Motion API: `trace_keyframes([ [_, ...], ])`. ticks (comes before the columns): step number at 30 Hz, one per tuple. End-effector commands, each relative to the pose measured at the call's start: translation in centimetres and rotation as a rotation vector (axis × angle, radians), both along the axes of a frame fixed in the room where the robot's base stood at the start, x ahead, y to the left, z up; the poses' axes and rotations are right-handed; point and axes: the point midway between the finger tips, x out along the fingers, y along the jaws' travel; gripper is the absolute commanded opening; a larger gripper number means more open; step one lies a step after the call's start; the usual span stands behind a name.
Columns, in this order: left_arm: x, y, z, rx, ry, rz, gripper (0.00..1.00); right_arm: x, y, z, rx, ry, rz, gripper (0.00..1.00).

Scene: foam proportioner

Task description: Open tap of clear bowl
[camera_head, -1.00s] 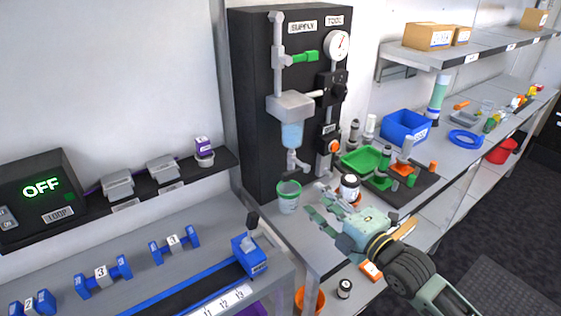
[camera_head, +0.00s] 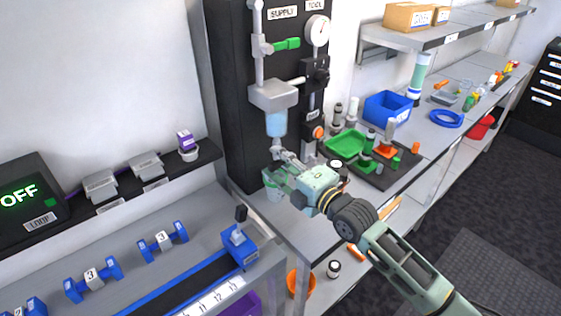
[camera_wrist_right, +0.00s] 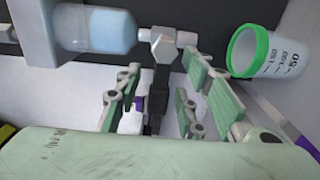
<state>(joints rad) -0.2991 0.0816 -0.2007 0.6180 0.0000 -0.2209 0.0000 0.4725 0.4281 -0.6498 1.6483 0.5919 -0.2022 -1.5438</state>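The clear bowl (camera_head: 276,124) with bluish contents hangs under a grey housing on the black panel. It also shows at the top left of the right wrist view (camera_wrist_right: 95,29). Its grey tap (camera_wrist_right: 165,44) sits at the bowl's lower end, with a pale spout. My right gripper (camera_head: 277,172) is just below the bowl, beside the tap. In the wrist view its green finger pads (camera_wrist_right: 165,92) are spread, with a dark stem-like part showing between them. I cannot tell whether they touch it. My left gripper is not in view.
A green-rimmed measuring cup (camera_wrist_right: 268,52) stands close beside the right fingers, partly hidden in the head view. A green tray (camera_head: 346,143) and blue bin (camera_head: 388,108) stand to the right.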

Motion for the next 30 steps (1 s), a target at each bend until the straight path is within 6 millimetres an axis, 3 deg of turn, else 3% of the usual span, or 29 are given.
trace_keyframes([
  [4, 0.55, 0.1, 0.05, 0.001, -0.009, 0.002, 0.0, -0.01, -0.02, -0.03, 0.0, 0.0, 0.0, 0.35],
  [16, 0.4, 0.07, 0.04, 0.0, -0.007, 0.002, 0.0, -0.03, -0.05, -0.03, 0.0, 0.0, 0.0, 0.0],
  [30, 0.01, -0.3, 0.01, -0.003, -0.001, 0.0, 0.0, -0.02, -0.07, 0.0, 0.0, 0.0, -0.001, 0.0],
])
